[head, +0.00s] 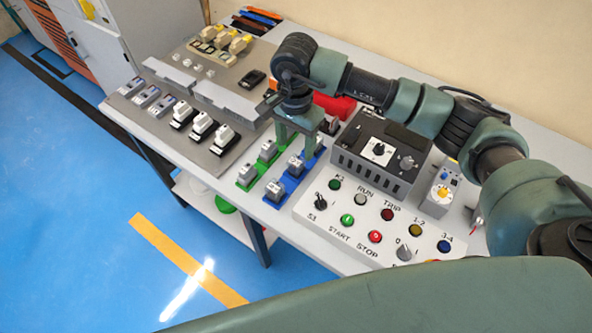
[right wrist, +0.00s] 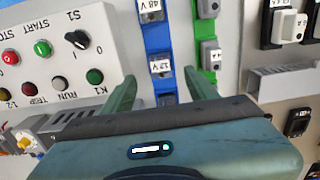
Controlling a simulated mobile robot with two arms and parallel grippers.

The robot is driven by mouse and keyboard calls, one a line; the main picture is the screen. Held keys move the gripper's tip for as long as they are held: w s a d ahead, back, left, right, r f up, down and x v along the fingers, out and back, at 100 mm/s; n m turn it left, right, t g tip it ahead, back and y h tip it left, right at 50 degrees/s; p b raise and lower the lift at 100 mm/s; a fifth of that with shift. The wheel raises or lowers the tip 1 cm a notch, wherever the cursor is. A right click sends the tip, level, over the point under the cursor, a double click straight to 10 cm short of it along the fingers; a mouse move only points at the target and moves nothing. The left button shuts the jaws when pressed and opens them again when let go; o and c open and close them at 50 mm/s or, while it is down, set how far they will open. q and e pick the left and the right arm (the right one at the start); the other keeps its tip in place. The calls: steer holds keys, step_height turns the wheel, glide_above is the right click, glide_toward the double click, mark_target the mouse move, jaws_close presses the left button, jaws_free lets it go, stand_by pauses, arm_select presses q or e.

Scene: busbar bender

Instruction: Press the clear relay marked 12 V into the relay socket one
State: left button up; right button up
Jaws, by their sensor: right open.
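A pale relay marked 12 V (right wrist: 160,66) stands upright in the blue rack (right wrist: 153,36); I take it for the middle relay (head: 295,166) in the head view. I cannot tell whether its case is clear. My right gripper (head: 297,150) is open, pointing down over the blue rack. In the right wrist view its fingers (right wrist: 162,80) are on either side of the rack, with nothing held. White modules in black bases (head: 201,126) stand on the grey panel at left; I cannot tell which place is relay socket one. My left gripper is out of view.
A 48 V relay (right wrist: 151,10) stands beside the 12 V one. The green rack (head: 257,163) with more relays runs alongside. The control box (head: 353,222) with buttons and knobs lies close on the right. Grey ducts (head: 226,99) cross the panel.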

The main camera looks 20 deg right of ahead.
mark_target(296, 160)
step_height(296, 160, down, 2)
steer(key=shift+s+f+p, duration=0.1)
steer(key=shift+f+p, duration=0.05)
steer(key=shift+p, duration=0.2)
steer(key=f+p, duration=0.1)
steer(key=f, duration=0.1)
steer(key=f+p, duration=0.1)
steer(key=f, duration=0.2)
steer(key=shift+w+d+f, duration=0.1)
steer(key=shift+w+f, duration=0.05)
steer(key=shift+w, duration=0.05)
steer(key=shift+f, duration=0.35)
jaws_close()
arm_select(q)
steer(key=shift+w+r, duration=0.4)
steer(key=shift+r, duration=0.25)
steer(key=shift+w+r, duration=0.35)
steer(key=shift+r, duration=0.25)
arm_select(e)
steer(key=shift+r, duration=0.1)
